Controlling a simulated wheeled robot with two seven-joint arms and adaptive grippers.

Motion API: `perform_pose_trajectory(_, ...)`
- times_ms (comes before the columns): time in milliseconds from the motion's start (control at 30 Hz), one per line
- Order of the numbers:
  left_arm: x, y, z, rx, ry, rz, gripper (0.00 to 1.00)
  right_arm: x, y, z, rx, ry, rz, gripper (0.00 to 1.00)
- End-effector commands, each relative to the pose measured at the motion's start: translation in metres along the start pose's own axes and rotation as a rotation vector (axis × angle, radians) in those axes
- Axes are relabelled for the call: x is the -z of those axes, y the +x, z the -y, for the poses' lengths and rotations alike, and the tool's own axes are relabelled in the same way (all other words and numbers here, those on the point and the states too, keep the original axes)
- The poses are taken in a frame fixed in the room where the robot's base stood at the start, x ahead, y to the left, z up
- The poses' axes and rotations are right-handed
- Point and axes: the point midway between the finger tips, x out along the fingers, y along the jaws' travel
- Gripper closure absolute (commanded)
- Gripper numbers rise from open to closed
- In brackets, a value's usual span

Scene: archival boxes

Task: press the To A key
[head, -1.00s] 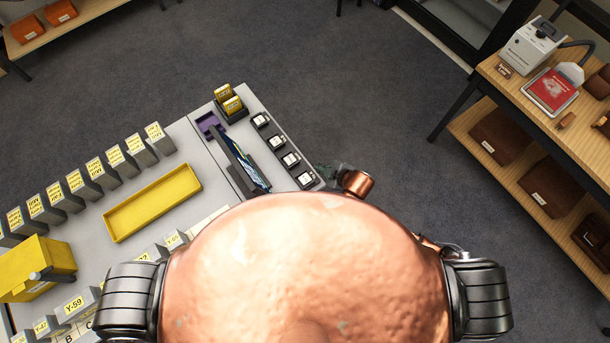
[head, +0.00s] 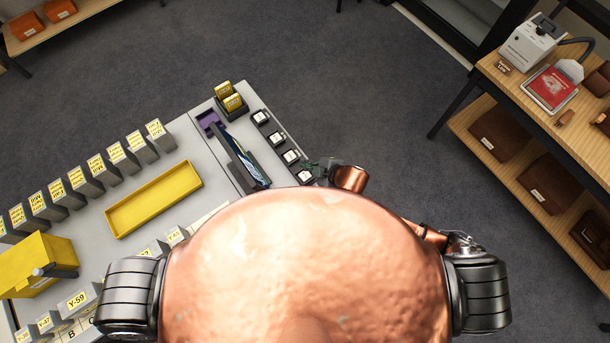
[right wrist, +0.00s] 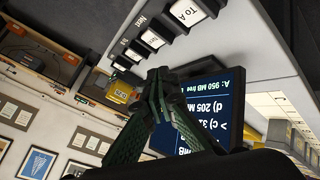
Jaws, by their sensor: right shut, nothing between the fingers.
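A row of white keys in black housings runs along the right edge of the grey desk. The To A key (right wrist: 185,12) is at the top of the right wrist view, its label inverted. It is the nearest key of the row (head: 305,177) in the head view. My right gripper (right wrist: 158,76) is shut and empty, its dark green fingers meeting at the tips. In the head view my right gripper (head: 320,167) is just right of the To A key; contact cannot be told. My left gripper is not in view.
A dark screen (right wrist: 205,105) with text stands beside the keys, close to my fingers. A yellow tray (head: 153,199), a yellow box (head: 35,262) and labelled grey blocks (head: 125,158) occupy the desk. A wooden shelf (head: 540,120) stands at right, with open floor between.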

Motion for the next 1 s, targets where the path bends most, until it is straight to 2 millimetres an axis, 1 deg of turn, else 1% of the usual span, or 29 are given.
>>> perform_pose_trajectory(33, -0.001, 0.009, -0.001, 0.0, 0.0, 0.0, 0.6, -0.004, 0.006, 0.005, 0.0, 0.001, 0.0, 1.0)
perform_pose_trajectory(467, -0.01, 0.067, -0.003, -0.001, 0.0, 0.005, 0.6, -0.03, 0.041, 0.03, 0.001, 0.001, 0.0, 1.0)
perform_pose_trajectory(700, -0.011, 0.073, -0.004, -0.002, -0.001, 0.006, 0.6, -0.039, 0.054, 0.039, 0.0, 0.001, 0.0, 1.0)
perform_pose_trajectory(1000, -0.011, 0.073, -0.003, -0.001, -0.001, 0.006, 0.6, -0.04, 0.055, 0.04, 0.0, 0.001, 0.0, 1.0)
